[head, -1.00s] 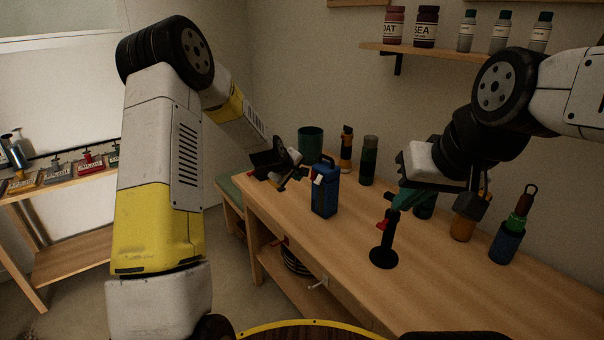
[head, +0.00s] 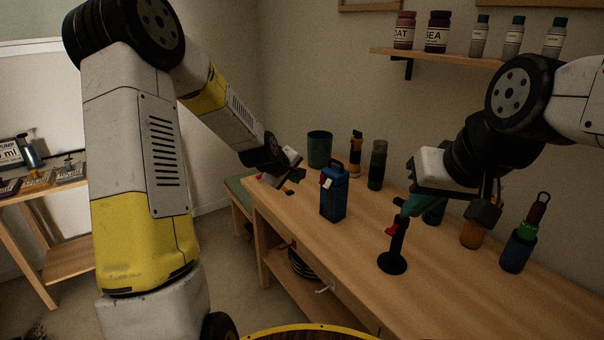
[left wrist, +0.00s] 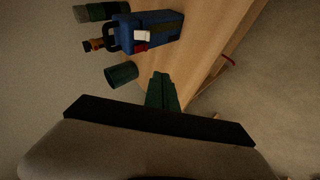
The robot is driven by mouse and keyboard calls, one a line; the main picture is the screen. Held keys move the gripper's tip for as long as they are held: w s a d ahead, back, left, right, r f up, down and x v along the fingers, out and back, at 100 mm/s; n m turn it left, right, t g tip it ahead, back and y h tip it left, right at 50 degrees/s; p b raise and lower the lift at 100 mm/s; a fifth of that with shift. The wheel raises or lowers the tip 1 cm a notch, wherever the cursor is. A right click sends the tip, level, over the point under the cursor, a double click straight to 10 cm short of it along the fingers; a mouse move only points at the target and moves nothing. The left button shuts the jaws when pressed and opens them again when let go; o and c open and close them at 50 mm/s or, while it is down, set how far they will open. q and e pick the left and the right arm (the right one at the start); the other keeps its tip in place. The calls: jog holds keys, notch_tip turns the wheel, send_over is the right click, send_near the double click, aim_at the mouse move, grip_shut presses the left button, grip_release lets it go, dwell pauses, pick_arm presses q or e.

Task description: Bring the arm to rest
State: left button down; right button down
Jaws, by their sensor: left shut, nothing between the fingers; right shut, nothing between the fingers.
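My left arm comes in from the left in the head view, and its left gripper (head: 290,174) hangs over the far left end of the workbench, beside the blue container. The left gripper is shut and empty.
A shelf (head: 440,57) with bottles is above. A side table (head: 60,200) stands at left.

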pick_arm(q)
jog(key=s+a+r+m+g+y, duration=0.15)
jog(key=s+r+m, duration=0.35)
jog(key=s+r, duration=0.8)
jog(key=s+a+r+m, duration=0.1)
jog(key=s+m, duration=0.1)
jog(key=s, duration=0.9)
jog(key=s+a+r+m+g, duration=0.1)
jog(key=s+m, duration=0.2)
jog(key=s, duration=0.8)
jog(key=shift+a+r, duration=0.4)
jog(key=shift+h, duration=0.25)
